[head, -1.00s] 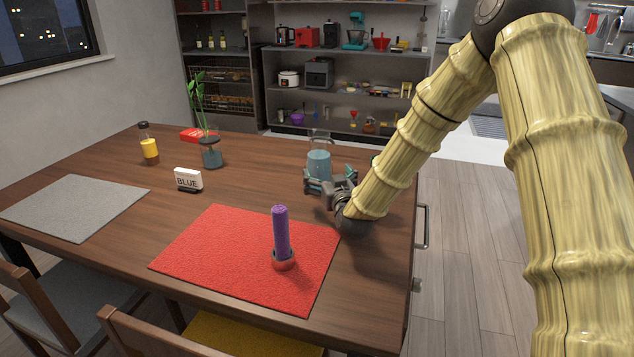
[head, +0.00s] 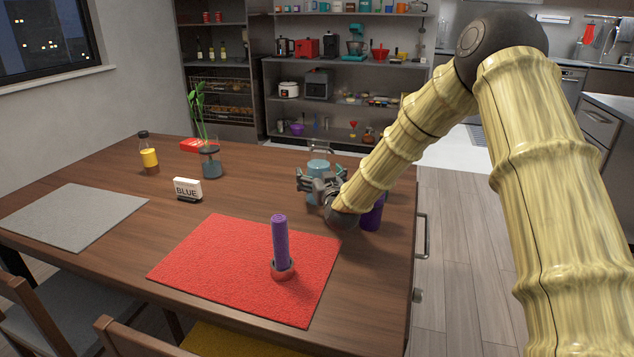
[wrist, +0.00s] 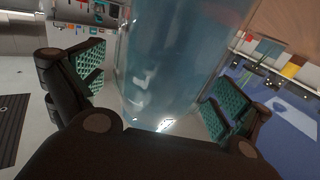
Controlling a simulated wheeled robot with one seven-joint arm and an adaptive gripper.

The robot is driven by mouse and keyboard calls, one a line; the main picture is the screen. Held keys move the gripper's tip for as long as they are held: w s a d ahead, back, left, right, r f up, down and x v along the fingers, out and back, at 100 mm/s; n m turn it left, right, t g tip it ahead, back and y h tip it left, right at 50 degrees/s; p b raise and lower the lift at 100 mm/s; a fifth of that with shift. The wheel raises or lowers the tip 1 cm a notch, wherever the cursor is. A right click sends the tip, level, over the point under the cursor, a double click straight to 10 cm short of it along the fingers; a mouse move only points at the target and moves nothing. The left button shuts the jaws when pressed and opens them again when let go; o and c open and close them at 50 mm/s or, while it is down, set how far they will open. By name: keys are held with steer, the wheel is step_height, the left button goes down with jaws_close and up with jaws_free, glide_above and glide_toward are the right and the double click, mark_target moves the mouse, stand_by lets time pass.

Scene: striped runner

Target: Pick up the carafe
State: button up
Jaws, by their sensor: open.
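The carafe (head: 319,167) is clear glass with blue liquid and stands upright on the far right part of the wooden table. My gripper (head: 320,184) is open at the carafe's near side, with a finger to each side of it. The wrist view shows the blue carafe body (wrist: 172,60) between the two green-padded fingers of my gripper (wrist: 155,88). Gaps show between the pads and the glass. My gripper hides part of the carafe's lower body in the head view.
A purple cup (head: 373,214) stands close right of my wrist. A red placemat (head: 215,265) with a purple roll (head: 281,243) lies nearer. The middle of the table is clear.

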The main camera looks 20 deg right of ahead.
steer(key=shift+c, duration=0.2)
steer(key=c, duration=1.7)
steer(key=shift+r, duration=0.1)
